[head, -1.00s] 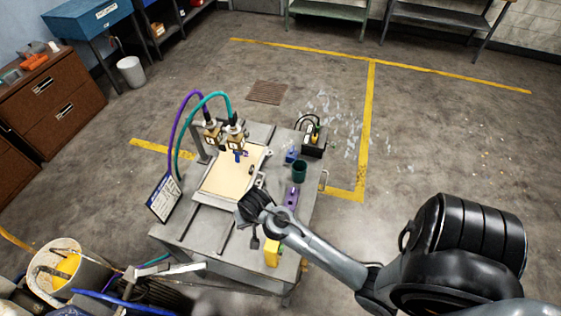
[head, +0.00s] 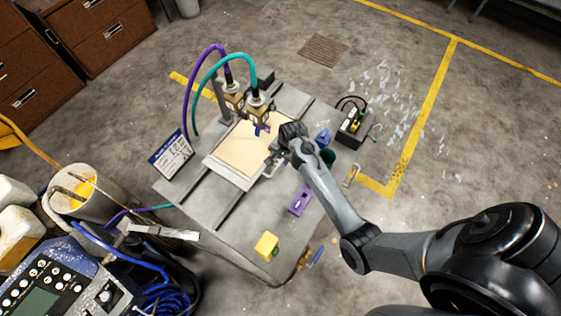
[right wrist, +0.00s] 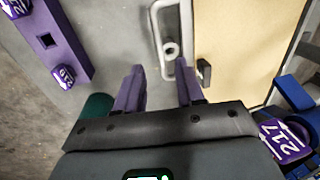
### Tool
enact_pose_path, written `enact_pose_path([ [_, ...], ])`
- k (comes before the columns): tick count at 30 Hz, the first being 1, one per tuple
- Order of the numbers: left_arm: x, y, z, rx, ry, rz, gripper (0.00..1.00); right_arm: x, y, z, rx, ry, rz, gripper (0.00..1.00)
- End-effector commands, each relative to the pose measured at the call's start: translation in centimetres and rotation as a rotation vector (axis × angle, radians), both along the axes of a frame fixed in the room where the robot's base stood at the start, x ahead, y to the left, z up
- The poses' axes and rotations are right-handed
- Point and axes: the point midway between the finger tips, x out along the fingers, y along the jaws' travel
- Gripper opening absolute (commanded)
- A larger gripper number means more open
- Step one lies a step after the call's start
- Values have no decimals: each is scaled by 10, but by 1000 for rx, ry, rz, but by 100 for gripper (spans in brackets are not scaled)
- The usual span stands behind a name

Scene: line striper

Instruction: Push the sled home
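The sled (head: 231,172) is a pale tan board in a light metal frame on the grey table, below two nozzles (head: 246,103) with purple and teal hoses. A looped metal handle (right wrist: 172,48) is on its edge, also partly seen in the head view (head: 272,167). My right gripper (head: 274,151) is at the sled's right side, by the handle. In the right wrist view its two purple fingers (right wrist: 158,74) are apart with nothing held between them. The handle lies just beyond the fingertips; contact cannot be told. My left gripper is not in view.
A purple block (head: 301,199) and a yellow block (head: 266,246) lie on the table's near right. A sign (head: 171,156) stands left. A bucket (head: 88,193) is beyond the table's left.

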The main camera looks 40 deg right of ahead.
Motion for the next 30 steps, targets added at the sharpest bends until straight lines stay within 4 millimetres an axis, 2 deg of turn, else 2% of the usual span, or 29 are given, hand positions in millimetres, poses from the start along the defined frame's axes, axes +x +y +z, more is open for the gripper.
enact_pose_path([
  [6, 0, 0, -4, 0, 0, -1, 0, 6, 2, -36, 0, 1, 1, 38],
  [12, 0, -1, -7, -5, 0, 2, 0, 10, 3, -57, -1, 1, 2, 38],
  [26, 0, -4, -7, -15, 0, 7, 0, 12, 3, -64, -1, -1, 2, 38],
  [30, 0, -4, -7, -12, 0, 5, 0, 11, 3, -64, -1, -1, 2, 17],
])
